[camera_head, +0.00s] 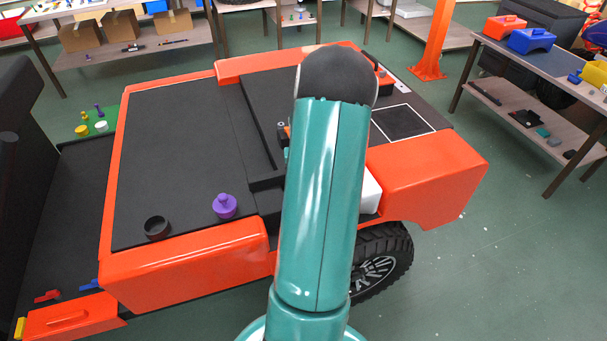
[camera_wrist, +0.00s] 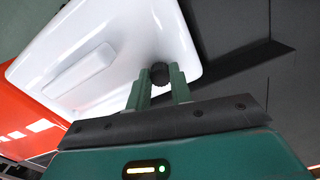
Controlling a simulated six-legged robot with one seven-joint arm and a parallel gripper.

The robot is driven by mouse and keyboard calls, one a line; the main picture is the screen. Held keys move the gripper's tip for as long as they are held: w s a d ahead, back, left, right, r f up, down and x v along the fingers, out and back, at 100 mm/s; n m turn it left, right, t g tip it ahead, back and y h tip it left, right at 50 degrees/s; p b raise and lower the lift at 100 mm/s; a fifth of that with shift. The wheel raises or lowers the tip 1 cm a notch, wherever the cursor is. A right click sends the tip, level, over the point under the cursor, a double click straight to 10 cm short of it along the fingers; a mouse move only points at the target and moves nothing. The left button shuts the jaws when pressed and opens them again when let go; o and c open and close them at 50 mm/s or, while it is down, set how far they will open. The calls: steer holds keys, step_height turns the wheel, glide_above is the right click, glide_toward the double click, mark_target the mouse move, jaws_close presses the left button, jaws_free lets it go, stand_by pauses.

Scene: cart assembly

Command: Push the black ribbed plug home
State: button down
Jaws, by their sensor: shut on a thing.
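The black ribbed plug (camera_wrist: 159,70) shows in the wrist view, dark and round, at the tips of my gripper (camera_wrist: 160,84). The two green fingers stand on either side of it, and my gripper is shut on it. The plug is over or against the edge of a white box with rounded corners (camera_wrist: 130,35). I cannot tell how deep the plug sits, as its lower end and any opening are hidden. In the head view my arm hides the plug and my gripper; only a part of the white box (camera_head: 371,192) shows.
The cart has a dark deck (camera_head: 185,150) and orange sides (camera_head: 430,180). A purple knobbed piece (camera_head: 225,206) and a black ring (camera_head: 157,228) stand near its front edge. A black raised rail (camera_head: 262,140) runs along the deck. Workbenches stand behind and right; green floor lies between.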

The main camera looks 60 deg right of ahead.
steer(key=shift+f, duration=0.1)
steer(key=c, duration=1.2)
jaws_free()
steer(key=shift+o, duration=0.2)
step_height(320, 180, up, 14)
steer(key=shift+w, duration=0.1)
